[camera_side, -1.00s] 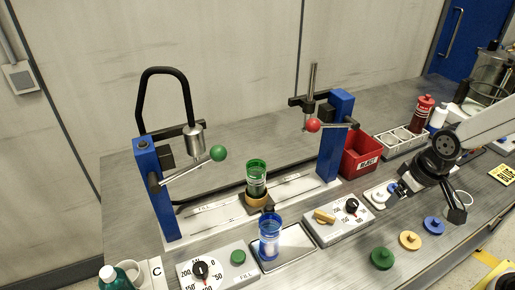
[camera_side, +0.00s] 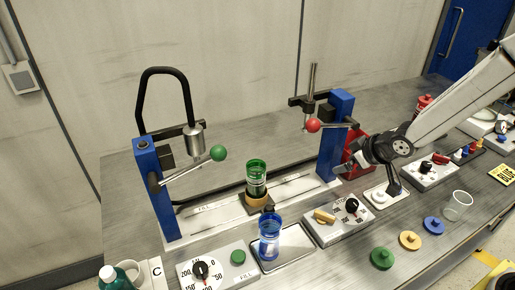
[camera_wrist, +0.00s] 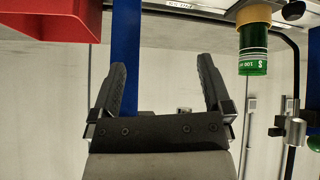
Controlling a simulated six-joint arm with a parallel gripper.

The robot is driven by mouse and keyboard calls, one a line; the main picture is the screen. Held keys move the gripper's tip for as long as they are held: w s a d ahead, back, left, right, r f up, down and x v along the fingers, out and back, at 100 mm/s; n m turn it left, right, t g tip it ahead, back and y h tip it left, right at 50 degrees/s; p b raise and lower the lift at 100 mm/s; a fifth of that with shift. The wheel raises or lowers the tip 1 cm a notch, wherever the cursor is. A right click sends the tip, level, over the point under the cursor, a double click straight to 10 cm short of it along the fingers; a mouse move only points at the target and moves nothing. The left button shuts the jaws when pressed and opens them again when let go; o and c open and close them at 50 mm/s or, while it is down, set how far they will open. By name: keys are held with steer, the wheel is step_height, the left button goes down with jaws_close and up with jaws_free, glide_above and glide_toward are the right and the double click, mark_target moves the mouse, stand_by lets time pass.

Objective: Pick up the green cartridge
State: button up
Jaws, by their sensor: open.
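The green cartridge (camera_side: 256,172) stands upright in a tan ring holder (camera_side: 257,201) on the white rail between two blue posts. In the wrist view the cartridge (camera_wrist: 253,55) hangs upside down at the upper right, with white lettering on it. My gripper (camera_side: 348,168) is by the right blue post (camera_side: 331,145), to the right of the cartridge and apart from it. In the wrist view the jaws (camera_wrist: 162,78) are spread and empty, with the blue post behind them.
A blue cartridge (camera_side: 269,240) stands on a silver tray in front. A red-knobbed lever (camera_side: 313,125) and a green-knobbed lever (camera_side: 218,153) reach toward the cartridge. A red bin (camera_side: 356,146) is behind my gripper. Dial boxes and coloured caps lie along the front.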

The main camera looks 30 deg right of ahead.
steer(key=w+a+f+n+t+y, duration=0.25)
steer(key=w+a+n+y, duration=0.2)
steer(key=w+a, duration=0.3)
steer(key=n+y, duration=0.3)
steer(key=y, duration=0.5)
glide_toward(250, 169)
steer(key=w, duration=0.3)
steer(key=shift+w+f+g, duration=0.2)
steer(key=shift+f+g, duration=0.15)
steer(key=shift+f, duration=0.05)
steer(key=shift+s+a+f+n+g+y, duration=0.15)
steer(key=shift+s+a+n+g+y, duration=0.3)
steer(key=shift+y, duration=0.5)
steer(key=shift+a, duration=0.15)
steer(key=shift+x, duration=1.25)
steer(key=shift+w, duration=0.1)
steer(key=shift+x, duration=2.5)
